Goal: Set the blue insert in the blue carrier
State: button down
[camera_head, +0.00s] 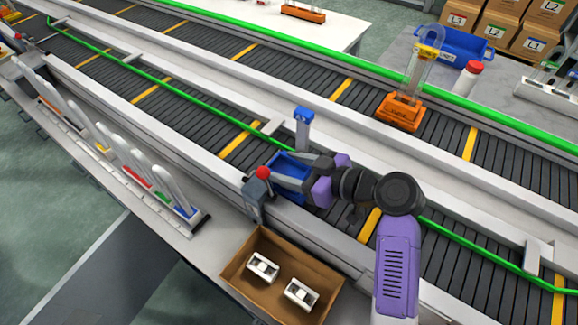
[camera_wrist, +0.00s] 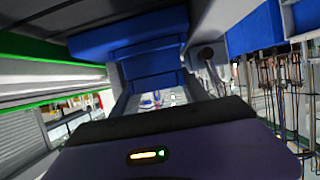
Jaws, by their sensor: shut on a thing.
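The blue carrier (camera_head: 289,174) sits on the near conveyor, partly covered by my gripper. What looks like the blue insert (camera_head: 303,131), a pale upright post with a blue top, rises just behind my fingers, over or in the carrier. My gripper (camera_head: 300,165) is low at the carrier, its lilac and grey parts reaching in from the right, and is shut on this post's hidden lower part. Blue surfaces (camera_wrist: 150,65) fill the middle of the wrist view beyond my dark gripper edge. Whether the insert's foot touches the carrier is hidden.
A red-topped grey post (camera_head: 262,180) stands just left of the carrier. An orange carrier (camera_head: 400,112) with a clear, yellow-topped tube stands on the conveyor at right. A rack of pale arches (camera_head: 135,165) lines the near side. A cardboard box (camera_head: 245,288) holds two white pieces.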

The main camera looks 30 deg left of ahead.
dwell(0.3)
jog(key=shift+c, duration=2.4)
grip_release()
jog(key=shift+f, duration=0.1)
jog(key=shift+b+v, duration=0.5)
jog(key=shift+v, duration=3.45)
jog(key=shift+w, duration=0.1)
notch_tip(320, 180, up, 9)
jog(key=p, duration=0.6)
